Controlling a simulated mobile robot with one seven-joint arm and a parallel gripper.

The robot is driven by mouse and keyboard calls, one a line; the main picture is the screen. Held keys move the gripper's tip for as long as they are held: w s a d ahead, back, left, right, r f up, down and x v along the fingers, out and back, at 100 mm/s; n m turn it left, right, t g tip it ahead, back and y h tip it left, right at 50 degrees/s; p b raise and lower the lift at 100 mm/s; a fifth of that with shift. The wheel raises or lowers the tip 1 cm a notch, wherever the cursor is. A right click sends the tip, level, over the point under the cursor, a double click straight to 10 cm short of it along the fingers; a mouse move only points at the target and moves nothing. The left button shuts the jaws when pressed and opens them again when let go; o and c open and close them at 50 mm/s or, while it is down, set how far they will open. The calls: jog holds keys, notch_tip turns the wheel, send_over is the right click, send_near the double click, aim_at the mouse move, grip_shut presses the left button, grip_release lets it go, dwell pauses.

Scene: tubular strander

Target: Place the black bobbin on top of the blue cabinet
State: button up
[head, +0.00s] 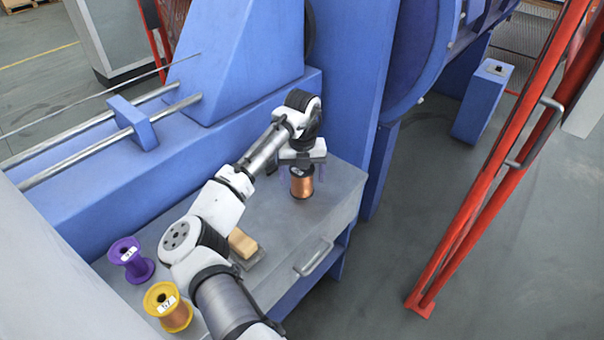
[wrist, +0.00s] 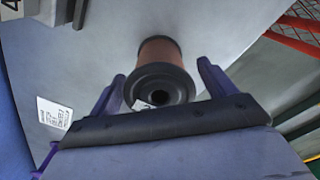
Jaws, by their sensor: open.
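The black bobbin (head: 302,184) has black flanges and is wound with copper-coloured wire. It stands upright on the grey top of a blue-sided cabinet (head: 335,198) with a drawer handle. My gripper (head: 303,174) is open, pointing down just over the bobbin. In the wrist view the bobbin (wrist: 160,72) shows from above between the spread purple fingers, with a gap on each side. Its black upper flange faces the camera. I cannot tell exactly how far the fingers reach down beside it.
A tan block (head: 243,243) lies near the arm. Blue machine housing (head: 345,80) rises behind. A red frame (head: 500,160) stands at right; a small blue post (head: 482,103) is beyond.

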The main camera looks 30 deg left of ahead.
notch_tip(320, 180, up, 12)
jog(key=shift+r+b, duration=0.15)
jog(key=shift+b, duration=0.3)
